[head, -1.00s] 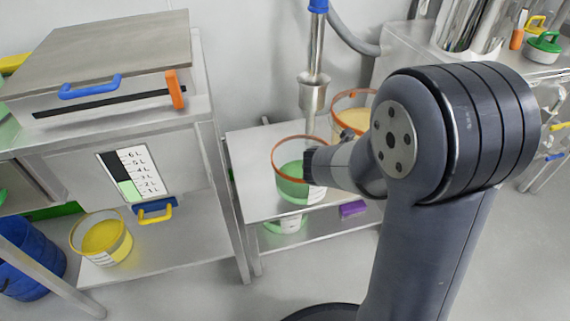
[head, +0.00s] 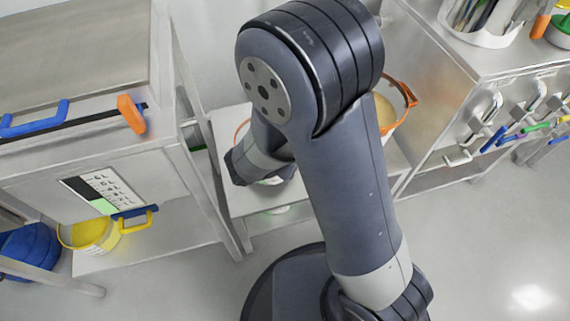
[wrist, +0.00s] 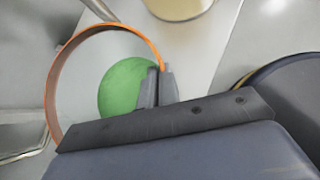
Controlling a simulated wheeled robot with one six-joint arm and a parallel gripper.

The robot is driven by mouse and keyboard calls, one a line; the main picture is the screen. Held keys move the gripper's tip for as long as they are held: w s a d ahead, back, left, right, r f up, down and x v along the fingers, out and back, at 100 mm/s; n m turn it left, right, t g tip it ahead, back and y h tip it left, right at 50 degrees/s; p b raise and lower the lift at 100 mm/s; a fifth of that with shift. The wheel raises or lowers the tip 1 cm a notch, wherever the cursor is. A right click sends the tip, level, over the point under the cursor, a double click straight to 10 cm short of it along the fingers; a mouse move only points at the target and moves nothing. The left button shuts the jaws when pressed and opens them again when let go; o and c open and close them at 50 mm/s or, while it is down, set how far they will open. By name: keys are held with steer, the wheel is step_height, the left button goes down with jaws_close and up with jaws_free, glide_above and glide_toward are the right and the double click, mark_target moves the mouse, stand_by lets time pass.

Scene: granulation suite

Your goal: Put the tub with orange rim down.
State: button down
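The tub with orange rim (wrist: 52,88) and green contents (wrist: 124,86) fills the left of the wrist view. My gripper (wrist: 157,88) has one finger on each side of its rim, at the tub's right side, and appears shut on it. In the head view, only a bit of this tub's rim (head: 241,130) shows beside my arm, over the low metal table (head: 222,122). My arm hides the rest and the gripper there. I cannot tell whether the tub's base touches the table.
A second orange-rimmed tub (head: 404,91) with pale yellow contents stands close by on the right; its contents also show in the wrist view (wrist: 180,6). A steel cabinet (head: 90,165) stands left, a tool-hung counter (head: 440,105) right. A yellow tub (head: 88,234) sits on the lower shelf.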

steer(key=shift+f+b, duration=0.85)
steer(key=shift+f, duration=1.25)
steer(key=shift+f, duration=0.2)
steer(key=c, duration=1.7)
jaws_free()
steer(key=shift+r, duration=0.1)
steer(key=shift+r, duration=0.15)
steer(key=p+v, duration=0.4)
steer(key=v, duration=0.8)
steer(key=shift+p, duration=0.4)
